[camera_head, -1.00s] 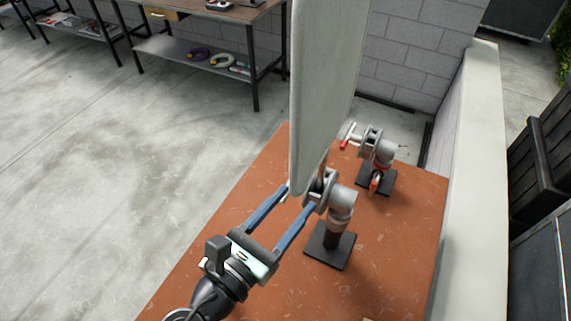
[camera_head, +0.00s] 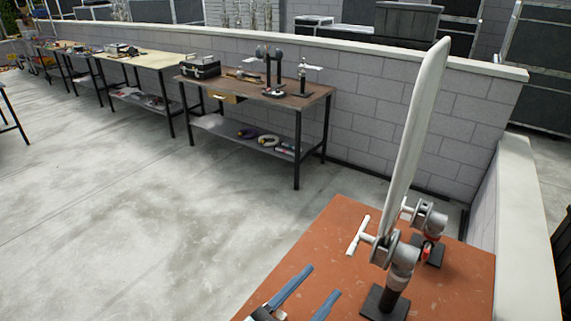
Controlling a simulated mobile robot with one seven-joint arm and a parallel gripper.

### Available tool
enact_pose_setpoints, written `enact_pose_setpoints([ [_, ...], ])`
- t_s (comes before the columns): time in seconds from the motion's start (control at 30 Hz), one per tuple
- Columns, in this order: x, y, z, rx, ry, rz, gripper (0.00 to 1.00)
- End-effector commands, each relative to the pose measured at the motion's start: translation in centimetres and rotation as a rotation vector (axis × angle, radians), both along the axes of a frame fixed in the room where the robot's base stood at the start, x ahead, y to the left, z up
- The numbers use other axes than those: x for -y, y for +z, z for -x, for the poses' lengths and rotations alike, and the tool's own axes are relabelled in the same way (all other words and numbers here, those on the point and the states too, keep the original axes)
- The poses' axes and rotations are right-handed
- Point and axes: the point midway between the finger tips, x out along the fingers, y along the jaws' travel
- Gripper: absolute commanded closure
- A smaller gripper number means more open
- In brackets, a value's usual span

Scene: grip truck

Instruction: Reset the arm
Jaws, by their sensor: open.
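My gripper (camera_head: 307,294) shows at the bottom edge of the head view, with its two blue fingers spread apart and nothing between them. The rest of my arm is below the frame. To its right a grip head on a short post with a dark square base (camera_head: 385,303) stands on the reddish-brown table top (camera_head: 335,240). A white T-shaped handle (camera_head: 358,235) sticks out of that grip head, clear of my fingers. A tall pale panel (camera_head: 414,135) rises upright, slightly tilted, from the grip heads.
A second grip head (camera_head: 431,217) with a red part stands behind the first. A brown workbench (camera_head: 262,93) with tools and a lower shelf is farther back. A grey block wall (camera_head: 372,120) runs behind. The concrete floor (camera_head: 150,220) at the left is open.

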Motion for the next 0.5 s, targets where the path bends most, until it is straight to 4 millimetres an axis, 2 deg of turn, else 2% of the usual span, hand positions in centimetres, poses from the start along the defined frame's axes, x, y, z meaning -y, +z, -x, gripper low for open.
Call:
enact_pose_setpoints([
  [0.17,-0.3,4.9,-3.0,0.293,0.079,-0.396,0.46],
  [0.27,-0.7,8.9,-4.5,0.492,0.152,-0.665,0.46],
  [0.37,-1.3,14.6,-5.5,0.728,0.265,-0.995,0.46],
  [0.47,-1.9,21.6,-5.4,0.962,0.426,-1.361,0.46],
  [0.5,-2.2,24.5,-4.9,1.043,0.504,-1.508,0.46],
])
